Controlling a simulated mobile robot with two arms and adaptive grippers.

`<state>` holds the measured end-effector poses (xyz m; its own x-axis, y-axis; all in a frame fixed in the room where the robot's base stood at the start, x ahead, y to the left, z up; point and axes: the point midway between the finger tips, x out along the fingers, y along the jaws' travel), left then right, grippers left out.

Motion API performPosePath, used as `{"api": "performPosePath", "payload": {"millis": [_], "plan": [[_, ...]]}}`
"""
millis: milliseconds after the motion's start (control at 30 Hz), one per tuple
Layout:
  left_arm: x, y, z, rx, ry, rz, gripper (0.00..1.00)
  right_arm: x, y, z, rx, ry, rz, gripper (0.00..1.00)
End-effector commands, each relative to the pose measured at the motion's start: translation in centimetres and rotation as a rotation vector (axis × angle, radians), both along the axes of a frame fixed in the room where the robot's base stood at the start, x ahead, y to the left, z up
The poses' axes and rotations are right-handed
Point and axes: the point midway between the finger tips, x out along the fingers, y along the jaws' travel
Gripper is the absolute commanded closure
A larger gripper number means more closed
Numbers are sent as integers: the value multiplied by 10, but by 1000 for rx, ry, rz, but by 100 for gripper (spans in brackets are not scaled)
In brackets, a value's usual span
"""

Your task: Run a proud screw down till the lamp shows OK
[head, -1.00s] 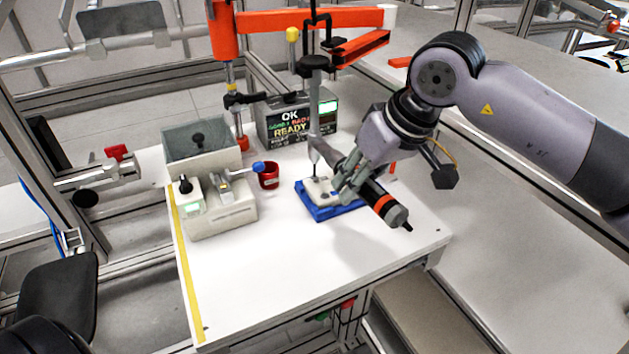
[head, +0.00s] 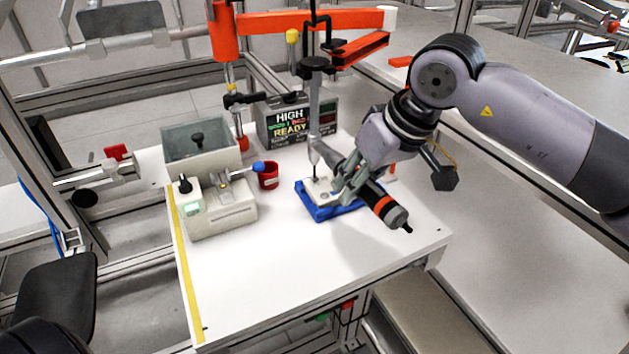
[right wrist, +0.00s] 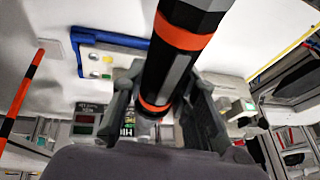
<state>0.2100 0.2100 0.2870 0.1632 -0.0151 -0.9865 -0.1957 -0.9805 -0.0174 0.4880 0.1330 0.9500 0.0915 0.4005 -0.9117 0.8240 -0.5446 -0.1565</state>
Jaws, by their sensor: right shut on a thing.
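My right gripper (head: 346,190) is shut on the body of a black and grey electric screwdriver with orange bands (head: 383,207). The right wrist view shows the screwdriver (right wrist: 183,40) between the fingers (right wrist: 160,108). I cannot tell whether the bit touches a screw; the screw heads are too small to make out. My left gripper is not in view.
An orange support arm (head: 300,20) hangs over the fixture with the driver's holder. A beige screw feeder (head: 220,205) and a red cup (head: 268,176) stand to the left. The white bench's front (head: 300,270) is clear.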

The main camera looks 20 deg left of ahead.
Motion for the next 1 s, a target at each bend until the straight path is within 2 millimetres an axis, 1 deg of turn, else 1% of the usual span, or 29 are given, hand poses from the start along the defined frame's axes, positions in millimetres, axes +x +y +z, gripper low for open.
{"api": "performPosePath", "payload": {"millis": [33,300,533,1000], "plan": [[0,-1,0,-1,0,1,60,0,-1,-3,-5,2,-1,100],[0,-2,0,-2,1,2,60,0,-1,-4,-5,3,0,100],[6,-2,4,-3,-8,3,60,0,-1,-5,-6,3,0,100],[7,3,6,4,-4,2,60,0,-1,-7,-6,3,0,100]]}}
